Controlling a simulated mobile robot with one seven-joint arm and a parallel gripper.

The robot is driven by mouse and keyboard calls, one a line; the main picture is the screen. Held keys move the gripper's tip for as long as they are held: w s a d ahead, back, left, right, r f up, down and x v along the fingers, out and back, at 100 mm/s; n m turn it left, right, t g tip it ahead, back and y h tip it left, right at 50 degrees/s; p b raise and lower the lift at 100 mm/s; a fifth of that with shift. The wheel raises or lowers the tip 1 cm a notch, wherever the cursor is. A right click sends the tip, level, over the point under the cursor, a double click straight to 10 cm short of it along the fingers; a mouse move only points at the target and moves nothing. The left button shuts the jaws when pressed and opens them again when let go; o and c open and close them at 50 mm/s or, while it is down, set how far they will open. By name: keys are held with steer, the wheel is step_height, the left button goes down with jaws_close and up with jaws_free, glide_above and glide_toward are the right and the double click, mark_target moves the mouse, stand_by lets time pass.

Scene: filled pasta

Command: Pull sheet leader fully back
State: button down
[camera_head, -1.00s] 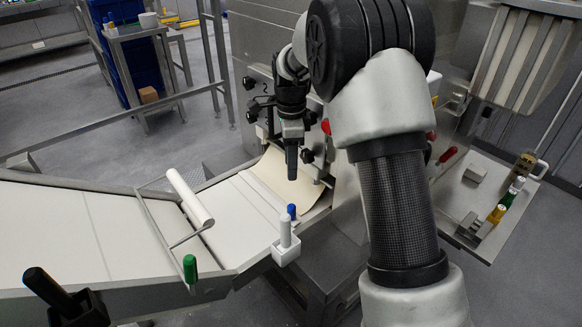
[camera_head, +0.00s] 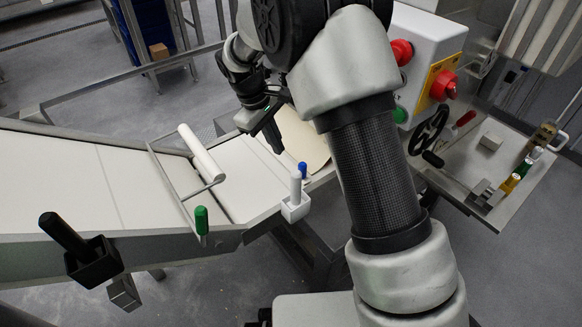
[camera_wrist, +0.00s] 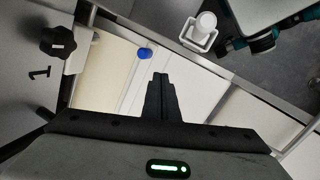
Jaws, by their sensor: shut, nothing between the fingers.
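The sheet leader appears to be the cream sheet (camera_head: 303,135) on the right end of the belt, partly hidden behind my arm in the head view. In the wrist view the cream sheet (camera_wrist: 103,75) lies to the left of my fingers. My gripper (camera_head: 276,146) is shut and empty, pointing down over the white belt near the sheet's left edge. In the wrist view its fingertips (camera_wrist: 161,77) are together, with the white belt beyond them. I cannot tell the exact height above the belt.
A white roller (camera_head: 201,152) on a wire frame spans the belt to the left. A white holder (camera_head: 295,208) with a white-topped tool, a blue knob (camera_head: 302,169) and a green handle (camera_head: 201,220) stand along the near edge. A control box (camera_head: 425,60) is at right.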

step_height(320, 180, down, 11)
steer(key=n+b, duration=0.1)
steer(key=n, duration=0.5)
steer(key=n+b, duration=0.2)
steer(key=n, duration=0.4)
steer(key=shift+d+f+t+h, duration=0.1)
steer(key=shift+f+t+h, duration=0.05)
steer(key=shift+t+h, duration=0.25)
steer(key=d, duration=0.1)
steer(key=w+d, duration=0.1)
steer(key=d+b, duration=0.1)
steer(key=shift+w, duration=0.25)
steer(key=shift+w+d+r, duration=0.15)
steer(key=shift+d+r, duration=0.05)
steer(key=shift+d, duration=0.15)
steer(key=w+d+p, duration=0.1)
steer(key=d, duration=0.1)
steer(key=w+d, duration=0.2)
steer(key=w+d+p, duration=0.1)
steer(key=d, duration=0.2)
steer(key=shift+w+r+p, duration=0.1)
steer(key=shift+w+p, duration=0.2)
steer(key=shift+p, duration=0.05)
steer(key=shift+w+d, duration=0.3)
steer(key=shift+d, duration=0.05)
